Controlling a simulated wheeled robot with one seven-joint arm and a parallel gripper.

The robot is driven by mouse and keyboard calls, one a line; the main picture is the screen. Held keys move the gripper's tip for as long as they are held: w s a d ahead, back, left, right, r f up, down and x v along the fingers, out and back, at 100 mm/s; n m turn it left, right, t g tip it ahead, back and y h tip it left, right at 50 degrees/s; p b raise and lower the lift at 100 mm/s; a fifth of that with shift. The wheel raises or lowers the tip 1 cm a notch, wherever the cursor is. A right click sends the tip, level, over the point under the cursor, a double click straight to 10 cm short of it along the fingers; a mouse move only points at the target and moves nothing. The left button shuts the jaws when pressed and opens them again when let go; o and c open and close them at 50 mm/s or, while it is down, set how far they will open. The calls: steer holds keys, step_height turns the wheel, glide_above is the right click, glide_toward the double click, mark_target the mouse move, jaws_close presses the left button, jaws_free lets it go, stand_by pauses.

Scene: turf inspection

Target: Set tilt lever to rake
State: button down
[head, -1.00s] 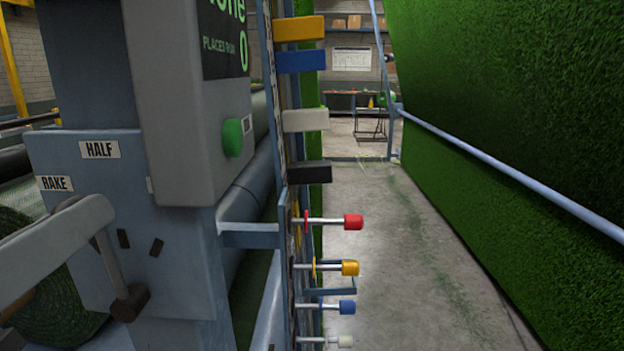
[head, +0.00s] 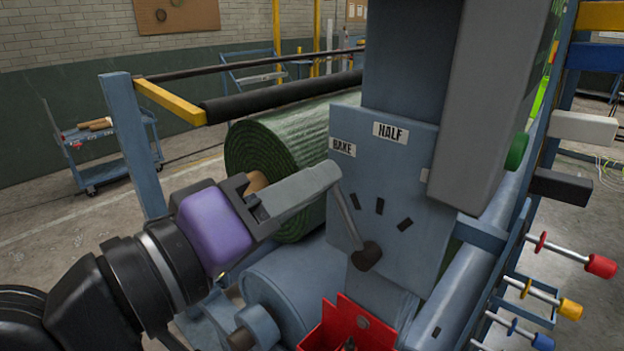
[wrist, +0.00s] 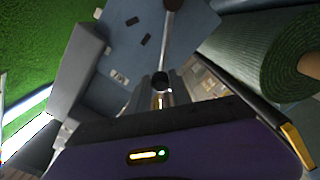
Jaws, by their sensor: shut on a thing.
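The tilt lever (head: 347,216) is a thin grey rod on a dark hub (head: 367,255), on the blue-grey panel (head: 400,250). It leans up and left, close beside the leftmost dark tick mark (head: 355,201), under the RAKE label (head: 342,147). The HALF label (head: 390,132) sits right of RAKE. My gripper (head: 328,178) comes in from the left, its grey fingers shut on the lever's upper end. The wrist view shows the lever rod (wrist: 168,45) running into the fingers (wrist: 160,95). The fingers hide the lever's tip.
A green turf roll (head: 285,145) lies behind my gripper. A red bin (head: 345,325) is below the panel. Coloured knobs such as the red one (head: 601,266) stick out on the right.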

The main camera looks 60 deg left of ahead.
steer(key=shift+s+a, duration=0.1)
steer(key=shift+a, duration=0.05)
steer(key=c, duration=1.2)
jaws_free()
steer(key=shift+o, duration=0.2)
steer(key=b+v, duration=0.2)
steer(key=v, duration=0.5)
steer(key=shift+s, duration=0.35)
